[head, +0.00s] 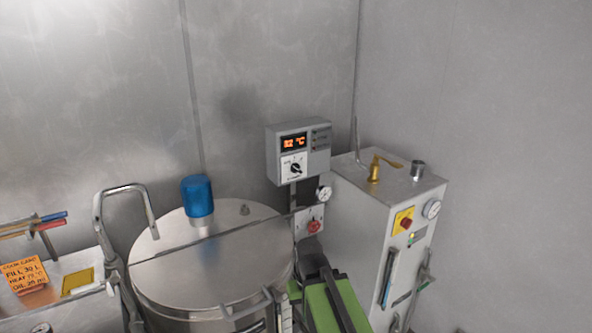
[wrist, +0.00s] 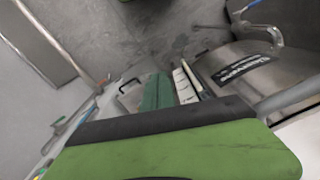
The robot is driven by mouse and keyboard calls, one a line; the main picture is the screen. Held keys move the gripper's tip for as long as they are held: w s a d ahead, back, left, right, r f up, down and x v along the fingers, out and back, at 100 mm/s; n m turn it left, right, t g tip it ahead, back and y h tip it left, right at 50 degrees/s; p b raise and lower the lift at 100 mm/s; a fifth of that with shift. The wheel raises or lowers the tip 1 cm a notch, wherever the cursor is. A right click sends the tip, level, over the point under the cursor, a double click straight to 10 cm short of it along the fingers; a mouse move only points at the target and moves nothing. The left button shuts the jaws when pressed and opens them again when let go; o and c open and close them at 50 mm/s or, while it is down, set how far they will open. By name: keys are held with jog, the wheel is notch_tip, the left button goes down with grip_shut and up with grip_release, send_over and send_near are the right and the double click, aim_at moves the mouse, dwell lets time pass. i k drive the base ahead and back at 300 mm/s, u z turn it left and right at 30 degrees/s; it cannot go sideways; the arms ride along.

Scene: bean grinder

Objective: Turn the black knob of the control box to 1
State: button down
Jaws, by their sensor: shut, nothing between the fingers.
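The grey control box (head: 272,155) is on a post behind the steel drum in the head view. Its orange display reads about 82 °C. The black knob (head: 296,169) sits on a white dial plate below the display. It looks slanted, but the dial marks are too small to read which one it points to. My green and black gripper (head: 312,252) is low in the head view, below and slightly right of the box, clear of the knob. It is shut and empty. Its green body fills the lower wrist view (wrist: 180,152), where neither box nor knob shows.
The round steel drum lid (head: 160,270) with a blue cap (head: 198,196) lies left of my gripper. A red knob (head: 314,226) and a gauge (head: 324,193) are just above it. A grey cabinet (head: 360,215) with a brass lever stands right. An orange note (head: 24,274) is far left.

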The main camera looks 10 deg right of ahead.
aim_at(295, 168)
jog(key=k, duration=0.6)
jog(key=u, duration=3)
jog(key=k, duration=1.3)
jog(key=z, duration=1.65)
jog(key=i, duration=1.05)
jog(key=u, duration=0.05)
